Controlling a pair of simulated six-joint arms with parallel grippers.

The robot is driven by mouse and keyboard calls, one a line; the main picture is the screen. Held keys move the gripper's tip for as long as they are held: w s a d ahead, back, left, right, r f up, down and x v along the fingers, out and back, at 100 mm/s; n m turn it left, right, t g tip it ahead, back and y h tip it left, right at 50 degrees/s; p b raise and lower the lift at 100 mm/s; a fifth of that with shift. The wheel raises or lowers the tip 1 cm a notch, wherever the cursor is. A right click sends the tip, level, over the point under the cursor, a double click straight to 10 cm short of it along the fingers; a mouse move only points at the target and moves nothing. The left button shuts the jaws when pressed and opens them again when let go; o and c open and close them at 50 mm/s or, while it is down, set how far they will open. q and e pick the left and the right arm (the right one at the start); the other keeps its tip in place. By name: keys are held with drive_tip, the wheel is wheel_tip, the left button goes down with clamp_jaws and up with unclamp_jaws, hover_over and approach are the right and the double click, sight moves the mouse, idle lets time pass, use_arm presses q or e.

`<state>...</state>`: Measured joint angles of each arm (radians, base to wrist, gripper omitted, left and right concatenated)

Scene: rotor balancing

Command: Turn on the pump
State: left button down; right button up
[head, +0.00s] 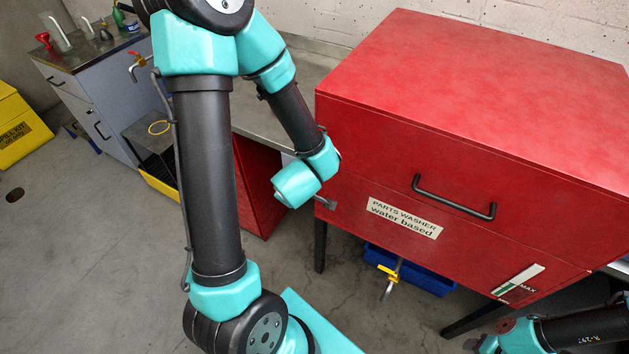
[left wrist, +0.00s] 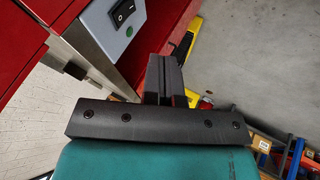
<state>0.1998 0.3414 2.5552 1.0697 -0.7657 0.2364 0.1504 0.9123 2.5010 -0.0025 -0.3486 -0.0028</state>
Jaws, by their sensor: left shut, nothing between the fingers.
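The parts washer (head: 365,150) is a large red cabinet with a black lid handle. In the left wrist view a grey switch box (left wrist: 108,45) is fixed to the red cabinet. It carries a black rocker switch (left wrist: 123,11) and a round green lamp or button (left wrist: 130,32). My left gripper (left wrist: 165,75) is shut and empty, with its dark fingers just beside the box. I cannot tell whether they touch it. In the head view my left wrist is by the washer's left front edge and mostly hides the gripper. My right arm shows at bottom right; its gripper is not visible.
A yellow-handled drain tap (head: 388,273) and a blue tray (head: 430,278) are under the washer. A grey bench (head: 85,50) with a sink stands at the back left, near a yellow spill kit (head: 18,128).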

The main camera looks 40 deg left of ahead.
use_arm(q)
drive_tip(key=shift+a+f, duration=0.1)
idle(0.3)
drive_tip(key=w+a+f, duration=0.5)
drive_tip(key=w+f, duration=0.2)
drive_tip(key=f, duration=0.1)
drive_tip(key=shift+w+f, duration=0.25)
idle(0.4)
drive_tip(key=shift+w+a+f, duration=0.1)
drive_tip(key=shift+w, duration=0.15)
idle(0.3)
